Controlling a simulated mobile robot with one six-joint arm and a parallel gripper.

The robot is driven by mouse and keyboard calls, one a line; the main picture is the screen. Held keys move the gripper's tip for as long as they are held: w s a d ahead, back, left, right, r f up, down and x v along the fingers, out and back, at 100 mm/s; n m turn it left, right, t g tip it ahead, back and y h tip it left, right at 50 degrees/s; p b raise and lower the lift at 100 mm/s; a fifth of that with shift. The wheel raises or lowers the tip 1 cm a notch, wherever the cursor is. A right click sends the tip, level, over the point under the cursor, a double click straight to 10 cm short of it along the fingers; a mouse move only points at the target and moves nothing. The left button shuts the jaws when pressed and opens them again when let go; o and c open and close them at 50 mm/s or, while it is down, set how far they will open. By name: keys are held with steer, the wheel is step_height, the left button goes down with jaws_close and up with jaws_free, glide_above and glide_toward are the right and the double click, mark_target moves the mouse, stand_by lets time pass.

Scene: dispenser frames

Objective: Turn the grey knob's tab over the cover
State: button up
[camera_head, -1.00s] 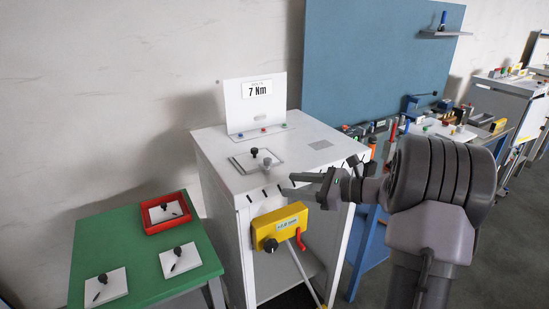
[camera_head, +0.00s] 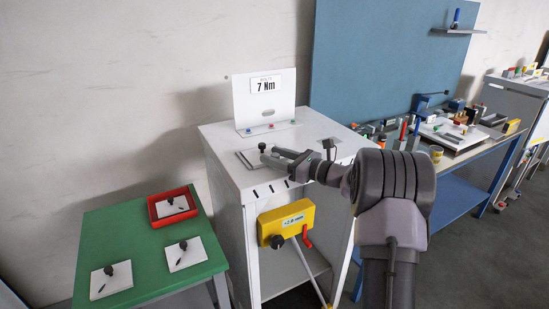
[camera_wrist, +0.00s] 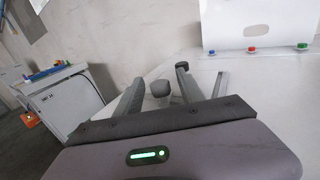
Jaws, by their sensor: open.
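In the wrist view, the grey knob (camera_wrist: 160,89) stands between the two fingers of my open gripper (camera_wrist: 161,79). I cannot tell whether either finger touches it. Its tab is not clearly visible. A dark knob (camera_wrist: 182,66) shows by the right fingertip. In the head view, my gripper (camera_head: 272,156) is low over the white cabinet top, at the cover's frame (camera_head: 246,161). The black knob (camera_head: 262,147) shows just behind the fingers, while the grey knob is hidden by them.
A white sign panel (camera_head: 265,104) reading 7 Nm stands at the back of the cabinet top, with small coloured buttons at its foot. A yellow box (camera_head: 286,221) hangs on the cabinet front. A green table (camera_head: 136,226) with a red tray (camera_head: 154,218) stands at left.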

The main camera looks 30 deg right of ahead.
steer(key=shift+w, duration=0.1)
jaws_close()
steer(key=shift+a+m+t+h, duration=0.15)
steer(key=shift+m+t+h, duration=0.55)
steer(key=shift+h, duration=0.4)
steer(key=shift+m+t+h+b, duration=0.3)
steer(key=shift+m+h+b, duration=0.1)
steer(key=shift+m+h, duration=0.5)
jaws_free()
